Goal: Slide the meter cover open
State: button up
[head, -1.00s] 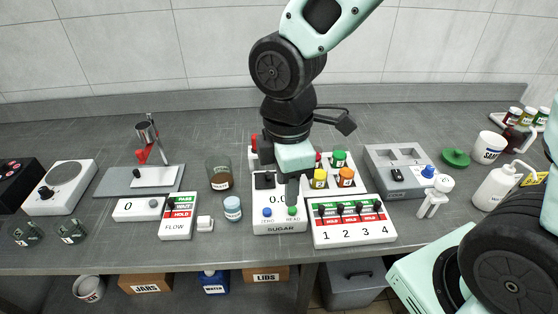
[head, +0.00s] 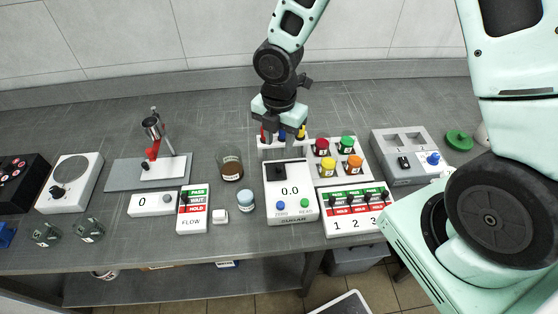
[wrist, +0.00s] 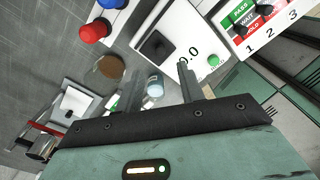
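The meter (head: 291,213) is a white box marked SUGAR, with a 0.0 display, a blue ZERO button and a green READ button. A black square piece with a raised grip (head: 281,171), seemingly its cover, sits at the far end; it also shows in the wrist view (wrist: 157,46). My gripper (head: 282,133) is above and behind the meter, over a small rack with coloured caps. In the wrist view its two fingers are apart with nothing held between them. One finger overlaps the meter's near part in that view, hiding the blue button.
A white panel with black switches (head: 353,222) and a cap board (head: 325,181) stand close to the meter's right. A brown jar (head: 231,166), a blue-lidded jar (head: 246,201) and a FLOW panel (head: 193,221) are to its left.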

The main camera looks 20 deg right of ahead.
aim_at(279, 165)
notch_tip(279, 165, down, 9)
jog(key=shift+r, duration=0.2)
grip_shut()
